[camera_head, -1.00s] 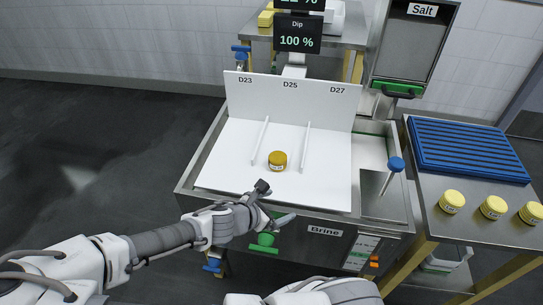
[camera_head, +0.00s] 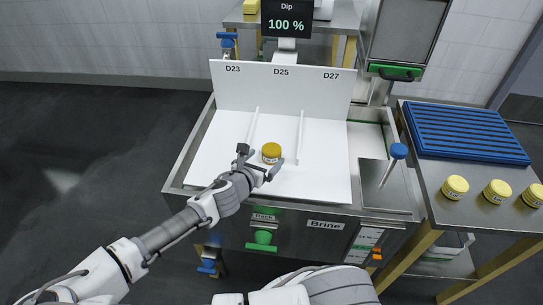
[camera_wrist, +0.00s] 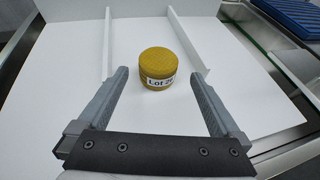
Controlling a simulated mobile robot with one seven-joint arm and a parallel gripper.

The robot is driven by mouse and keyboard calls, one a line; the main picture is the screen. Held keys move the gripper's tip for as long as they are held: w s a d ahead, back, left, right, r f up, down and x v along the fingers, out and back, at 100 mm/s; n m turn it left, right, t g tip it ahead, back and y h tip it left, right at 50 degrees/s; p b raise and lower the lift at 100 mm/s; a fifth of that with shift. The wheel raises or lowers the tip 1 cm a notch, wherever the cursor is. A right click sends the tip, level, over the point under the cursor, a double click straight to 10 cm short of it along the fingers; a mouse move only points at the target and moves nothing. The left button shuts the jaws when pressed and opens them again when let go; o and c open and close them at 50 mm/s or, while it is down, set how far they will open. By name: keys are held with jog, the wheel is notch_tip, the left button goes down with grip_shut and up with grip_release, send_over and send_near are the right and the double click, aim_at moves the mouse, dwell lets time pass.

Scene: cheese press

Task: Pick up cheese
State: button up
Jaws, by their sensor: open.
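A small round yellow cheese (camera_head: 271,153) with a white label stands on the white board in the middle lane, below the D25 mark. In the wrist view the cheese (camera_wrist: 158,69) stands upright just beyond my fingertips, and its label starts with "Lot"; the rest is hard to read. My gripper (camera_head: 259,165) is at the near side of the cheese, low over the board. Its two fingers are apart and empty, and in the wrist view my gripper (camera_wrist: 160,80) has one finger to each side of the cheese's line.
Two thin white dividers (camera_head: 299,137) flank the middle lane. A white back panel (camera_head: 283,90) rises behind. A blue-knobbed rod (camera_head: 398,152) stands at the right of the brine tank. Several yellow cheeses (camera_head: 455,186) and a blue ribbed rack (camera_head: 465,134) are on the right table.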

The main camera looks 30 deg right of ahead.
aim_at(275, 147)
jog(key=b+x, duration=0.2)
jog(key=x, duration=0.7)
jog(key=shift+w+r, duration=0.15)
jog(key=c, duration=1.4)
jog(key=shift+r, duration=0.1)
jog(key=shift+c, duration=0.2)
